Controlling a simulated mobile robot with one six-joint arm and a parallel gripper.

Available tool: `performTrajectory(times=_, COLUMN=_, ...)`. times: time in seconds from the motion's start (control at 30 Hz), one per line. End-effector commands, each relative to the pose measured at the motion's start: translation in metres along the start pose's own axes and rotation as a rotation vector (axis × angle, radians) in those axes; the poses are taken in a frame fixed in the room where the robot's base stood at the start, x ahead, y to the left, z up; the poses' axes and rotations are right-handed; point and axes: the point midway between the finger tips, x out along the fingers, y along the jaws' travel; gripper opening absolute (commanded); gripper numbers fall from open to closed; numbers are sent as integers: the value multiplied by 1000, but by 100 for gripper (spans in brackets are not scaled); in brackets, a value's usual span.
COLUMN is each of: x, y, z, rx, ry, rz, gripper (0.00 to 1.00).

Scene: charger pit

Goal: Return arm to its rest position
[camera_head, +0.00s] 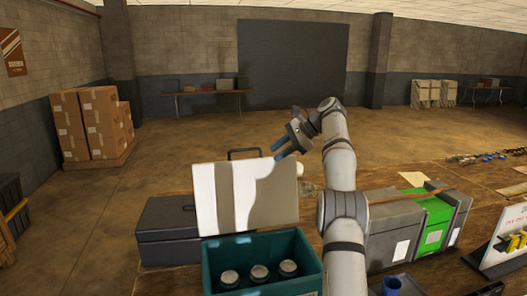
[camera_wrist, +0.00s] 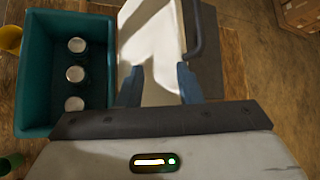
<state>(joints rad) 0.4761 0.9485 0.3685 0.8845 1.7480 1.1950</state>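My arm (camera_head: 341,170) rises from the lower middle of the head view and bends to the left at its top. My gripper (camera_head: 281,150) is held in the air above a white panel (camera_head: 215,200). Its two blue fingertips stand apart with nothing between them; the gripper also shows open in the wrist view (camera_wrist: 160,82). The white panel also shows beyond the fingers in the wrist view (camera_wrist: 150,35).
A teal bin (camera_head: 213,258) with three light-topped jars stands in front of the white panel. A dark grey case (camera_head: 165,250) is to its left. A grey and green unit (camera_head: 434,225) is right of my arm. Stacked cartons (camera_head: 80,125) stand at far left; the floor behind is open.

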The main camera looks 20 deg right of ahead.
Motion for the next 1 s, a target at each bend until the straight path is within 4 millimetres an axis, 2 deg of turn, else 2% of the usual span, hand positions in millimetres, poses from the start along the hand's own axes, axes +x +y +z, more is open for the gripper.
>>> performTrajectory(times=0.2, x=-13, y=5, z=-7, rx=-2, ry=-1, rz=-2, gripper=32)
performTrajectory(times=0.7, x=-12, y=5, z=-5, rx=-6, ry=0, rz=-1, gripper=32)
performTrajectory(times=0.87, x=-7, y=7, z=9, rx=-42, ry=27, rz=8, gripper=32)
performTrajectory(times=1.0, x=3, y=16, z=33, rx=-114, ry=80, rz=30, gripper=32)
